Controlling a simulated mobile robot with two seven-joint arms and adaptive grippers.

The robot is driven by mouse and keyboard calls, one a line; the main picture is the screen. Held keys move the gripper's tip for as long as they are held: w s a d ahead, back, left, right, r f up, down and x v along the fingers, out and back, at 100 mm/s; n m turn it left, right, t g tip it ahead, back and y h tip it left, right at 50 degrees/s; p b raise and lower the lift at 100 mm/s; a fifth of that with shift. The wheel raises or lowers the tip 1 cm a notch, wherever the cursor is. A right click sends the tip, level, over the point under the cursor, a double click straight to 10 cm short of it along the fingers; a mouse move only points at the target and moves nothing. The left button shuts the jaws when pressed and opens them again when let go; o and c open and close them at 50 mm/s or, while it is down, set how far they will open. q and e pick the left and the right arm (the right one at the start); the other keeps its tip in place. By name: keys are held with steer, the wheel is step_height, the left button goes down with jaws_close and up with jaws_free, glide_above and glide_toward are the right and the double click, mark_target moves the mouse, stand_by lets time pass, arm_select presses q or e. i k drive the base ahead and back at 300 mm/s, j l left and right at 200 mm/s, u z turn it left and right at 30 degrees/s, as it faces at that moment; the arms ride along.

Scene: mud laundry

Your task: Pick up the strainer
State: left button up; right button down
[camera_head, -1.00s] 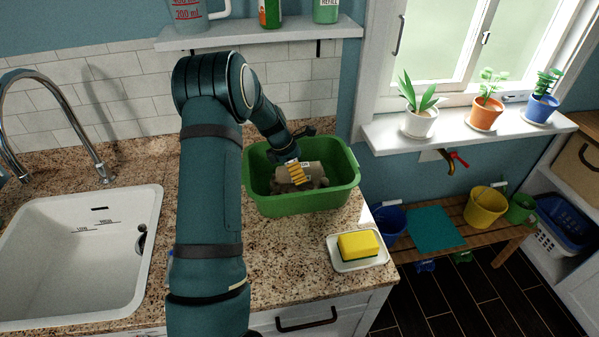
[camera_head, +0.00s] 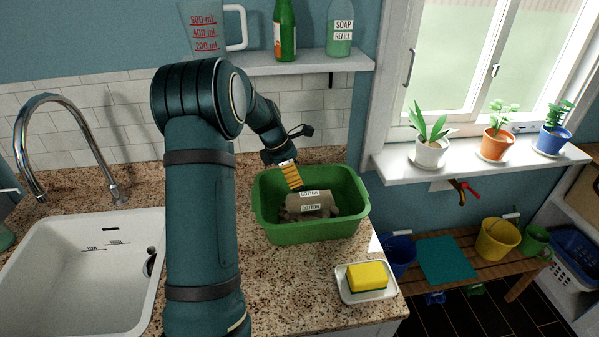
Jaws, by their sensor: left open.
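I cannot make out a strainer for certain. A dark round thing (camera_head: 151,265) shows at the right wall of the white sink (camera_head: 70,275), partly cut off by my arm; I cannot tell what it is. My left arm crosses the middle of the view. Its open gripper (camera_head: 291,180), with a yellow striped finger pad, is over the left back part of the green tub (camera_head: 310,229). Nothing shows held in it. In the tub lies a grey-brown bundle (camera_head: 313,203) with labels, just right of and below the fingers. My right gripper is not in view.
A yellow sponge (camera_head: 367,276) lies on a white dish (camera_head: 352,295) at the counter's right front. A tall curved faucet (camera_head: 65,105) stands behind the sink. A shelf (camera_head: 300,63) with a jug and bottles hangs above the tub. Potted plants line the window sill (camera_head: 470,168).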

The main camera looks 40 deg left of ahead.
mark_target(151, 250)
steer(key=k+l, duration=0.35)
steer(key=l, duration=0.2)
steer(key=k+l, duration=0.4)
steer(key=l, duration=0.1)
